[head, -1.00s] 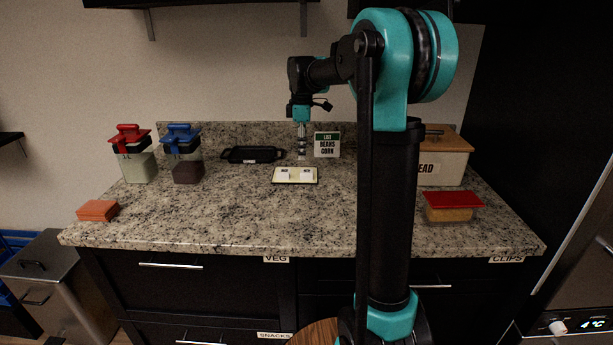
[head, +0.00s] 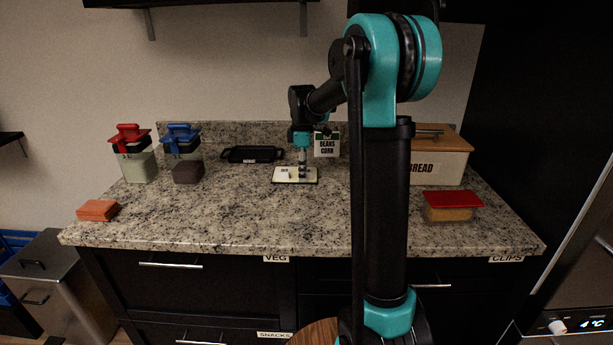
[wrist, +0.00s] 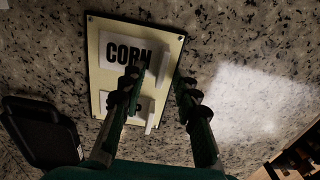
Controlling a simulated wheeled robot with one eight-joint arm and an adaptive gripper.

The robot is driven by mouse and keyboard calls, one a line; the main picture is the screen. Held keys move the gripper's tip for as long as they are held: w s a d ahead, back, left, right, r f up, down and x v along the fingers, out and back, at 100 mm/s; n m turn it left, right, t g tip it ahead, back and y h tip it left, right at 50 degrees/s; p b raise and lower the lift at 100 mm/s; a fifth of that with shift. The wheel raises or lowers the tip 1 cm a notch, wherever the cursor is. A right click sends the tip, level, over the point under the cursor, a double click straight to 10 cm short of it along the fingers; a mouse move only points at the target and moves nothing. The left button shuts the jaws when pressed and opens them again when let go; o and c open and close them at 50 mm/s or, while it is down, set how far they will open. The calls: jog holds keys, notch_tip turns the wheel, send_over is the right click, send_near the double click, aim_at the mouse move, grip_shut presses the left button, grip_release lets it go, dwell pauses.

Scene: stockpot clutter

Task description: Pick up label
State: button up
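One label (wrist: 118,50) reads CORN in the wrist view. The other label (wrist: 145,106) is partly hidden behind a finger, and its text is hidden. My gripper (wrist: 157,80) is open, its fingers apart above the tray's right edge, with one finger overlapping the CORN label's lower corner. In the head view my gripper (head: 303,172) is low over the right label. I cannot tell if it touches.
A black pan (head: 252,155) lies behind the tray. A list sign (head: 327,146) stands at the back. Two lidded canisters (head: 133,165) (head: 187,170) stand left, a bread box (head: 440,165) and red-lidded container (head: 452,207) right. The counter's front middle is clear.

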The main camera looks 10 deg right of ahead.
grip_shut()
